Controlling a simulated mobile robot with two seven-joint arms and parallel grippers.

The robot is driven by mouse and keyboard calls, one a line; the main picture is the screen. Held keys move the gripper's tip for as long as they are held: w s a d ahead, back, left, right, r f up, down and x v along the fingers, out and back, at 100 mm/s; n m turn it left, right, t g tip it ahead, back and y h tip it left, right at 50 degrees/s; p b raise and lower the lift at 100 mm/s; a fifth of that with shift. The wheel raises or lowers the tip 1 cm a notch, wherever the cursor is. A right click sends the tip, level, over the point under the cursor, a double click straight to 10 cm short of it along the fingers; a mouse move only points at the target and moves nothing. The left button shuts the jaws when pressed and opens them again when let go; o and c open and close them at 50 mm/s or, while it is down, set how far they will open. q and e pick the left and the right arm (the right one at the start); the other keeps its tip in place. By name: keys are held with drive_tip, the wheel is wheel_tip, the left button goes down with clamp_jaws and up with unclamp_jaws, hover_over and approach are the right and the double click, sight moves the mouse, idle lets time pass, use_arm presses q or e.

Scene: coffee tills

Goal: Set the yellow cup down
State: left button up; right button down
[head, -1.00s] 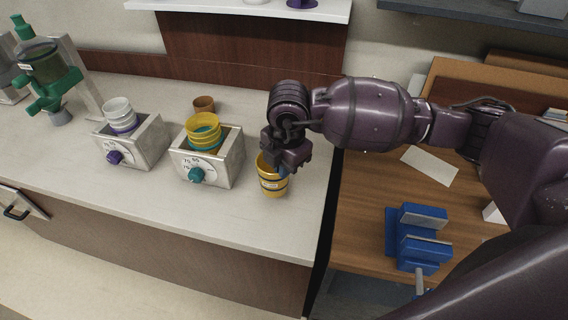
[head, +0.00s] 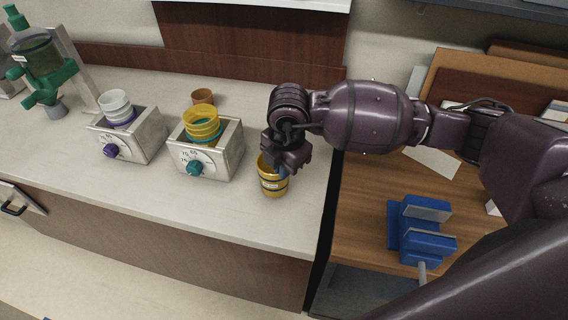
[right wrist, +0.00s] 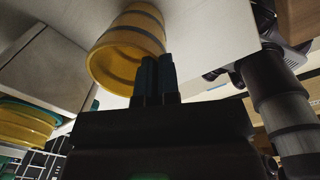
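The yellow cup (head: 272,183), with dark bands and a pale label, is upright at the right end of the pale counter (head: 225,215). I cannot tell whether its base touches the counter. My right gripper (head: 284,168) is directly above it, fingers pointing down at the rim. In the right wrist view, the cup's open mouth (right wrist: 125,62) shows, and the two dark blue fingertips (right wrist: 158,72) are close together at its rim, apparently pinching the wall. My left gripper is in neither view.
Left of the cup stand a metal box with a teal knob (head: 222,158) holding yellow cups, and one with a purple knob (head: 145,140) holding white cups. A small brown cup (head: 203,97) stands behind. A blue vise (head: 425,232) is on the wooden table at right.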

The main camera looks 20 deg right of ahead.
drive_tip(key=c, duration=1.3)
unclamp_jaws()
drive_tip(key=shift+f, duration=0.1)
drive_tip(key=shift+o, duration=0.6)
drive_tip(key=shift+o, duration=1.2)
drive_tip(key=shift+r+p, duration=1.7)
drive_tip(key=shift+r, duration=0.7)
drive_tip(key=shift+r+p, duration=1.1)
drive_tip(key=shift+r, duration=0.55)
